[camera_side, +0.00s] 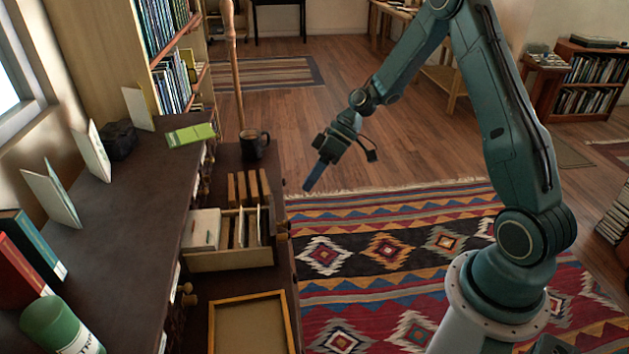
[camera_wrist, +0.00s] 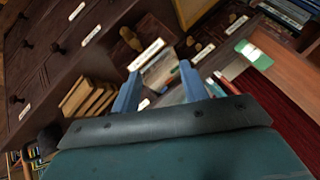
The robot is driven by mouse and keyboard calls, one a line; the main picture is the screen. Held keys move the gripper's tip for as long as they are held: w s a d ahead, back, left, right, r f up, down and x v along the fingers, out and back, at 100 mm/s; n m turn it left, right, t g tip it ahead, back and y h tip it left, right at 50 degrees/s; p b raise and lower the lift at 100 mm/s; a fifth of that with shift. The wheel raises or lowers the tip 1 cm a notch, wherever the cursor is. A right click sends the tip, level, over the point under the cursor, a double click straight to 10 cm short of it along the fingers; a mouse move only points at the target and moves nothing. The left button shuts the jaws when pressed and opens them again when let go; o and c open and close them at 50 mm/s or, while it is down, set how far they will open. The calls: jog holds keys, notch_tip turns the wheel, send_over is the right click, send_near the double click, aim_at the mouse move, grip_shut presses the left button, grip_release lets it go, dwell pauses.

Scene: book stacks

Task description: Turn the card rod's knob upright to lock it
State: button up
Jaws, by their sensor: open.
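My gripper (camera_side: 314,180) is in the air to the right of the card drawer (camera_side: 226,261), pointing down and left, clear of it. In the wrist view its two blue fingers (camera_wrist: 158,85) are apart with nothing held between them. The drawer stands on the lower ledge with upright cards (camera_side: 240,226) and pale papers in it. A small light-brown knob (camera_side: 188,294) shows on the cabinet front, left of the drawer. In the wrist view a brown fitting (camera_wrist: 130,40) sits beside a white label. I cannot tell which one is the rod's knob, or its turn.
A dark mug (camera_side: 254,145) stands on the ledge behind the drawer. A wooden tray (camera_side: 252,322) lies in front of it. The dark cabinet top (camera_side: 120,215) holds cards, books and a green can (camera_side: 58,326). A patterned rug (camera_side: 385,250) covers the floor at right.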

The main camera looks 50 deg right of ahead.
jog(key=s+a+r+h, duration=0.3)
jog(key=s+r, duration=0.2)
jog(key=r, duration=0.5)
jog(key=shift+s+r+m+h, duration=0.3)
jog(key=shift+r+m, duration=0.05)
jog(key=shift+m, duration=0.05)
dwell(0.4)
jog(key=s+r+m+t+h, duration=0.1)
jog(key=s+r+m+h, duration=0.1)
jog(key=s+r, duration=0.3)
jog(key=s+r+m+t+h, duration=0.2)
jog(key=s+r, duration=0.2)
jog(key=s, duration=1)
jog(key=shift+a+r+m, duration=0.3)
jog(key=shift+r, duration=0.05)
jog(key=shift+c, duration=0.4)
